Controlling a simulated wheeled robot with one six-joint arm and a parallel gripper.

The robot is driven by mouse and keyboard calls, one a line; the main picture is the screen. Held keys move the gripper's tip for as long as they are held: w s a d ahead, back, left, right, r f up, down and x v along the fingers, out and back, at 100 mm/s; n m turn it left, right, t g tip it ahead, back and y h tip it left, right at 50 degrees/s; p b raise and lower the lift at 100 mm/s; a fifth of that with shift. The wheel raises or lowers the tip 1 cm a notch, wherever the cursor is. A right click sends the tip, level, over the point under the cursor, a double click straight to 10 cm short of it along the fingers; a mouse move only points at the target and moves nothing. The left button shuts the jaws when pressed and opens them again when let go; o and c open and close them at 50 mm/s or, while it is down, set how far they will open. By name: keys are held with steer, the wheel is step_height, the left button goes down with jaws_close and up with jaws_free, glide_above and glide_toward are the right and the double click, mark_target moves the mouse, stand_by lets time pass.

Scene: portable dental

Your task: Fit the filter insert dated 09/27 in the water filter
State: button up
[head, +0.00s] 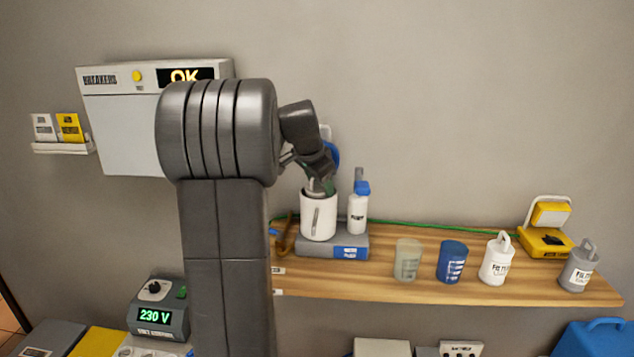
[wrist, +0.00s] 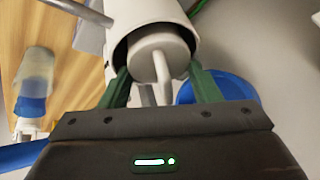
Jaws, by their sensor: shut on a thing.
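The white water filter housing (head: 318,217) stands open-topped on a grey base (head: 292,246) at the left of the wooden shelf. In the wrist view, a pale filter insert (wrist: 152,58) with a loop handle sits inside the housing's mouth (wrist: 150,14). My gripper (head: 318,182) is over the housing's opening. Its green fingers (wrist: 160,85) lie on either side of the insert at the rim, and it is shut on the insert. How deep the insert sits is hard to tell, and no date is readable on it.
A white bottle with a blue cap (head: 357,212) stands close beside the housing. A clear cup (head: 408,260), a blue cup (head: 451,262), a white handled insert (head: 496,262) and a grey one (head: 578,270) stand rightward. A round blue part (wrist: 222,84) is just behind the housing.

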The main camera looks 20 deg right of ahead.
mark_target(319, 191)
steer(key=f, duration=0.2)
steer(key=s+f, duration=0.1)
steer(key=shift+f+g, duration=0.3)
steer(key=shift+f, duration=0.05)
steer(key=shift+c, duration=0.6)
steer(key=o, duration=1.4)
steer(key=shift+o, duration=0.2)
steer(key=r, duration=0.5)
steer(key=shift+a, duration=0.3)
steer(key=shift+o, duration=0.6)
steer(key=s+v, duration=0.1)
steer(key=v, duration=0.5)
steer(key=shift+s, duration=0.2)
steer(key=v, duration=0.4)
steer(key=shift+w+a+r, duration=0.2)
steer(key=shift+w+a, duration=0.15)
steer(key=shift+a, duration=0.05)
